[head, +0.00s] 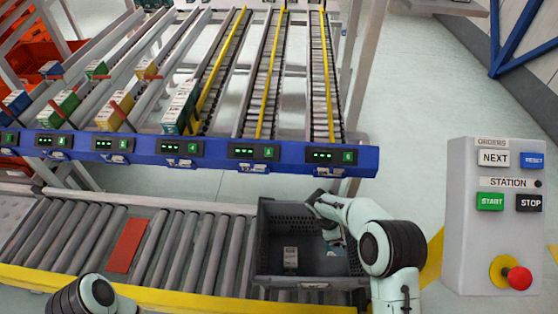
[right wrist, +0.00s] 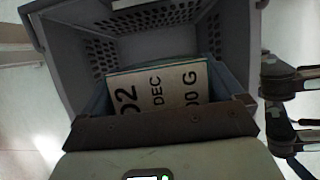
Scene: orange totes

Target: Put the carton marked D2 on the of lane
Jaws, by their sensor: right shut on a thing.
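The carton with a white label reading about "D2 DEC" (right wrist: 160,88) fills the middle of the right wrist view; its lower edge is hidden behind my gripper. My right gripper (right wrist: 160,128) is shut on it, inside the dark grey tote (right wrist: 215,38). In the head view my right arm reaches into the tote (head: 265,235), and a pale bluish carton part shows under the hand. The rack's lanes slope away behind a blue front beam (head: 220,150) with numbered green displays; I cannot tell which lane is "of". My left gripper is outside the view.
Another white-labelled carton (head: 290,260) stands in the tote. The roller conveyor (head: 180,245) carries a red plate (head: 127,245). Several cartons sit in the left lanes; the right lanes (head: 320,80) are empty. A control box (head: 495,215) stands at the right.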

